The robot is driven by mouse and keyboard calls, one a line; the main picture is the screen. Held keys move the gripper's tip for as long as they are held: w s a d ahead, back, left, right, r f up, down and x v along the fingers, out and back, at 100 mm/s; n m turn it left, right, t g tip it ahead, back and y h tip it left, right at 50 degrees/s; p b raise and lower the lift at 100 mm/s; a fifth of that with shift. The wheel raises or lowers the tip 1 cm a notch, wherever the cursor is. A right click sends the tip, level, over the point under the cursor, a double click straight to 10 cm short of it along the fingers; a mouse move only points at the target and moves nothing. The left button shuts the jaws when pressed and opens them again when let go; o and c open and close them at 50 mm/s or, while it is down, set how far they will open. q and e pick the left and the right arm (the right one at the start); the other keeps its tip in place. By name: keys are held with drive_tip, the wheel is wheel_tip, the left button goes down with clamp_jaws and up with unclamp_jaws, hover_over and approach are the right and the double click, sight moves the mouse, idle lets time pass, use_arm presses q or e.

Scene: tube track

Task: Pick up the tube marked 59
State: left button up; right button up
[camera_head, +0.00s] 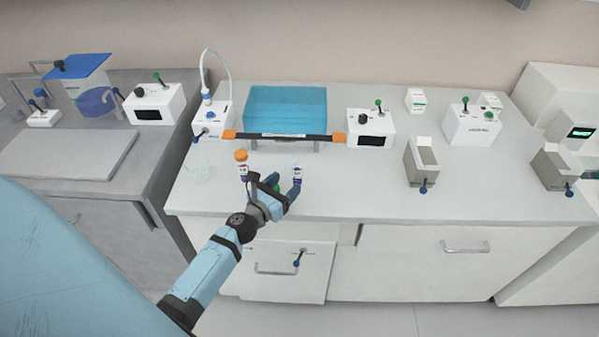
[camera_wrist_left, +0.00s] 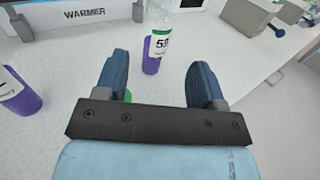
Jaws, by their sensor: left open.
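In the left wrist view, the tube marked 59 (camera_wrist_left: 160,38) stands upright on the bench, with a clear body, a green-edged white label and a purple base. Its top is cut off by the frame. My left gripper (camera_wrist_left: 158,75) is open and empty, its fingertips pointing at the tube, which is just beyond them. In the head view my left gripper (camera_head: 272,188) is low over the bench's front part. A tube (camera_head: 297,172) by its right finger appears to be the same one; its number is unreadable there. My right gripper is out of view.
Another tube (camera_head: 241,157) with an orange cap stands left of the gripper; a purple-based tube (camera_wrist_left: 14,92) is at the wrist view's left edge. Behind are a black bar with orange ends (camera_head: 285,137) and a blue bin (camera_head: 285,105).

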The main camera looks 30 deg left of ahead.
sight(296, 174)
use_arm(q)
drive_tip(key=w, duration=0.3)
drive_tip(key=shift+w+d, duration=0.1)
drive_tip(key=shift+w+a, duration=0.2)
drive_tip(key=shift+w, duration=2.45)
drive_tip(key=c, duration=1)
drive_tip(key=shift+r+p, duration=0.1)
drive_tip(key=shift+p, duration=0.2)
